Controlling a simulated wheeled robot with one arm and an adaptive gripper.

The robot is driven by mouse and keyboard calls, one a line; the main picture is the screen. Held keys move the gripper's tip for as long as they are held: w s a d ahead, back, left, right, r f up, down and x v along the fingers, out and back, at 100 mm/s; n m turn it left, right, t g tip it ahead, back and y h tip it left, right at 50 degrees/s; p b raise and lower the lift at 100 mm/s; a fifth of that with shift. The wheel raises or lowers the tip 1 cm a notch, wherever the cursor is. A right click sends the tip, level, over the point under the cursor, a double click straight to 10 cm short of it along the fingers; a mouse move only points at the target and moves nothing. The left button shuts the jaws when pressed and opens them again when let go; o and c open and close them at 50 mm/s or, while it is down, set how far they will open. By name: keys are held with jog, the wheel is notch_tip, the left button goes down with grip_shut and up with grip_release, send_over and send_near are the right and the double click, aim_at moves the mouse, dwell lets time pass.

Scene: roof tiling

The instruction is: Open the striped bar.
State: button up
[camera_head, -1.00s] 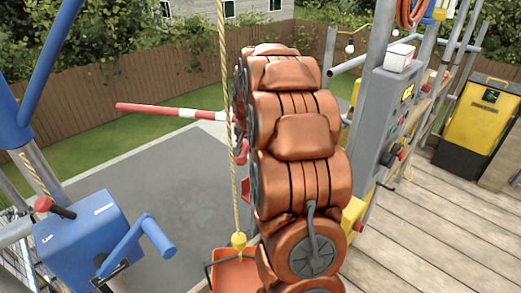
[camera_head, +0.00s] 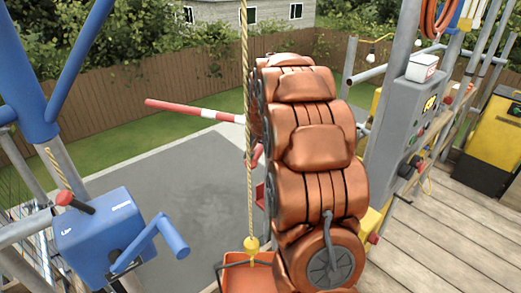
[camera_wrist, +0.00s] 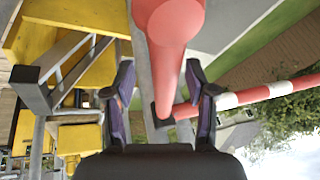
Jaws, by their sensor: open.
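The striped bar (camera_head: 190,109) is red and white. In the head view it sticks out level to the left, above the grey paving, and its right end is hidden behind my arm. In the wrist view the striped bar (camera_wrist: 255,95) runs off to the right beyond the fingers. My gripper (camera_wrist: 159,78) is open, with one finger on each side of a thick red rod (camera_wrist: 172,65). The rod reaches down toward the bar's inner end. I cannot tell whether the fingers touch the rod. In the head view my arm hides the gripper.
A blue winch with a crank (camera_head: 98,235) stands at the left. A rope (camera_head: 248,130) hangs beside my arm to an orange bucket (camera_head: 243,275). A grey control box (camera_head: 400,110) is on the right. Yellow parts and a grey frame (camera_wrist: 60,70) lie close left of the gripper.

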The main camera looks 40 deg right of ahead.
jog(key=shift+r, duration=0.1)
jog(key=v, duration=1.2)
dwell(0.4)
